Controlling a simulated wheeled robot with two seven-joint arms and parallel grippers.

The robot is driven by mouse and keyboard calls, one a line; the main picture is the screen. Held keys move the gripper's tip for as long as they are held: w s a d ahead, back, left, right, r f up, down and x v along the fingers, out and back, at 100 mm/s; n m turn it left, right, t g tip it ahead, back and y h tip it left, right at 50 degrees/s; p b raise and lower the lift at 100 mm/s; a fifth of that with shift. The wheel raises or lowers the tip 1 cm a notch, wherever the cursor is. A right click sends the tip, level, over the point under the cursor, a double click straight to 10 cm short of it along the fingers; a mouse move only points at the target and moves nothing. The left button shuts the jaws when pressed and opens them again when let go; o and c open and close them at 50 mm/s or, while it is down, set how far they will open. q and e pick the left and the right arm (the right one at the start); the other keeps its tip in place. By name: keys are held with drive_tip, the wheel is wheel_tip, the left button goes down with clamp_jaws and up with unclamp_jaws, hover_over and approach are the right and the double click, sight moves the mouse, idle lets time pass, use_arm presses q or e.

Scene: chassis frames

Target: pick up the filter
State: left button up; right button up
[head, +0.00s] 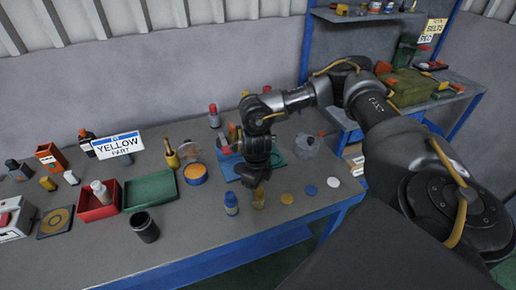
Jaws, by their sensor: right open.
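My right gripper (254,181) points down over the front part of the workbench, its jaws open. A small brownish-yellow cylinder (259,199) stands on the bench directly below its fingertips; whether they touch or overlap it is too small to tell. A blue bottle-like cylinder (231,204) stands just left of it. No label shows which thing is the filter; the cylinder under the gripper may be it. My left gripper is not in view.
Flat discs, yellow (287,198), blue (311,190) and white (333,182), lie to the right. A green tray (151,190), a red bin (97,212) and a dark cup (145,228) stand left.

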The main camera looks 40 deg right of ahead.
sight(258, 198)
drive_tip(key=shift+f, duration=0.55)
drive_tip(key=shift+w+f, duration=0.15)
drive_tip(key=shift+f, duration=0.1)
drive_tip(key=shift+s+d+f+p, duration=0.1)
drive_tip(key=shift+s+f+p, duration=0.2)
drive_tip(key=shift+f+p, duration=0.25)
wheel_tip(258, 198, down, 4)
drive_tip(key=shift+s+r+p, duration=0.1)
drive_tip(key=shift+r+p, duration=0.15)
drive_tip(key=shift+p, duration=0.55)
drive_tip(key=shift+f, duration=0.35)
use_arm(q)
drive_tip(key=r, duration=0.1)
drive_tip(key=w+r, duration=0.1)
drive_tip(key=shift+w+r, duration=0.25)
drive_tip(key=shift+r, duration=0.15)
use_arm(e)
drive_tip(key=shift+c, duration=0.5)
drive_tip(key=c, duration=1)
